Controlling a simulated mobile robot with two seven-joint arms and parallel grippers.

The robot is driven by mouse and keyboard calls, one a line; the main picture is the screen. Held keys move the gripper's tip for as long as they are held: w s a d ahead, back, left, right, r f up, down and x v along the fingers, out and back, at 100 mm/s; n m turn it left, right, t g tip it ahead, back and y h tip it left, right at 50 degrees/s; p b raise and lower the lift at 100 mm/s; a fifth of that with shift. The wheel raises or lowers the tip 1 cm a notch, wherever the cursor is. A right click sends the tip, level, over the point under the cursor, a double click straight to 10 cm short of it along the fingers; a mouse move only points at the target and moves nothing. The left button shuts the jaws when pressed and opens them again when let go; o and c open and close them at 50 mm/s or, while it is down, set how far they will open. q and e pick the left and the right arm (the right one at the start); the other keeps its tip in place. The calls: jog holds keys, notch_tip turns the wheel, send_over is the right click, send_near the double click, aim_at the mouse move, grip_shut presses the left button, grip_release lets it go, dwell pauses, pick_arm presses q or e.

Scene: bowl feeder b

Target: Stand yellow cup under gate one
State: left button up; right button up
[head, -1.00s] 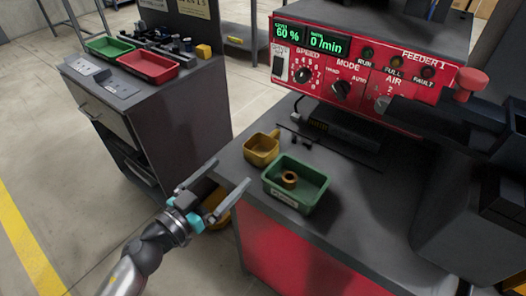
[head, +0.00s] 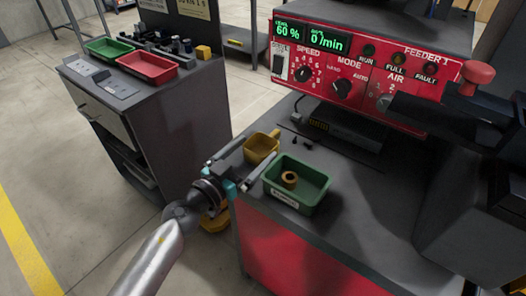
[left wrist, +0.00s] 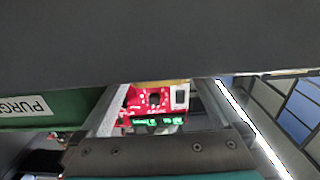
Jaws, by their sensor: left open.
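The yellow cup (head: 262,149), squarish with a short handle at its far side, stands upright on the grey bench top near its left corner. My left gripper (head: 258,154) is open, with one finger on each side of the cup; I cannot tell whether either finger touches it. In the left wrist view, which is upside down, a thin yellow strip (left wrist: 160,82) shows between the fingers, and I take it to be the cup. I cannot make out gate one in either view. My right gripper is not in view.
A green tray (head: 316,205) labelled PURGE, holding a brass ring (head: 289,180), stands close right of the gripper. The red feeder panel (head: 350,62) is behind. Small dark parts (head: 303,141) lie right of the cup. A side cabinet (head: 150,120) with red and green trays stands left.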

pick_arm(q)
jog(key=shift+c, duration=0.2)
jog(key=c, duration=1.4)
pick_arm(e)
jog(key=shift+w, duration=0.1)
